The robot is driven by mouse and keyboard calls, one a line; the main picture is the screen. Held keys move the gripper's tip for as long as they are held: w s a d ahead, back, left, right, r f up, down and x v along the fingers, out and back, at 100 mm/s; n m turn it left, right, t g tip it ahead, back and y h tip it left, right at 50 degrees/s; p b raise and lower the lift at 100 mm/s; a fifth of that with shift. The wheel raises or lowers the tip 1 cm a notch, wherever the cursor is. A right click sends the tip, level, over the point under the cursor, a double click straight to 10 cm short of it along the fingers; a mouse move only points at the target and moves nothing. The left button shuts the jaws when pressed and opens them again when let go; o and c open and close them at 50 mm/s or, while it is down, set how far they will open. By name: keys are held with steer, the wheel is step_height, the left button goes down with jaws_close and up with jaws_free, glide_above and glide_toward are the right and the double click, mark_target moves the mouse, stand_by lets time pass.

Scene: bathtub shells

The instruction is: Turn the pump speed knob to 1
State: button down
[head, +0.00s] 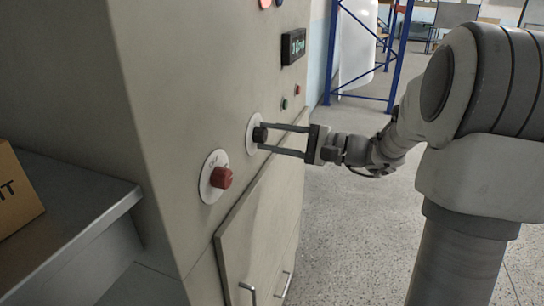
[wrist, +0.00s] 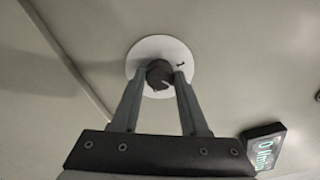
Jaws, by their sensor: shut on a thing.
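The pump speed knob (head: 260,135) is a small black round knob on a white dial plate (head: 252,146) on the front of the beige cabinet. My gripper (head: 262,136) reaches it from the right, with a finger on either side. In the wrist view the knob (wrist: 159,75) sits between my two fingertips (wrist: 160,82), which are shut on it. A pale pointer line shows on the knob's face, and a small dark mark lies at the upper right of the dial plate (wrist: 151,47). I cannot read which number the pointer is at.
A red knob (head: 221,178) on a white plate is at the lower left. A display (head: 293,46) and small green (head: 284,104) and red (head: 297,90) buttons are above. A cabinet door (head: 262,222) with handles lies below. A shelf (head: 70,215) holds a cardboard box (head: 15,190).

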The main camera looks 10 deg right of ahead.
steer(key=n+b, duration=0.3)
steer(key=b, duration=0.2)
steer(key=f+n+b, duration=0.1)
steer(key=n+b, duration=0.2)
steer(key=b, duration=0.2)
steer(key=shift+b, duration=0.4)
steer(key=n+b, duration=0.3)
steer(key=b, duration=0.1)
steer(key=shift+r, duration=0.15)
steer(key=shift+r+n+b, duration=0.15)
steer(key=shift+n+b, duration=0.35)
steer(key=shift+b, duration=0.4)
steer(key=shift+r, duration=0.1)
steer(key=shift+c, duration=2.1)
jaws_free()
steer(key=shift+s+d, duration=0.1)
steer(key=shift+d, duration=0.05)
steer(key=p+v, duration=0.2)
steer(key=v, duration=1.5)
steer(key=shift+p, duration=0.4)
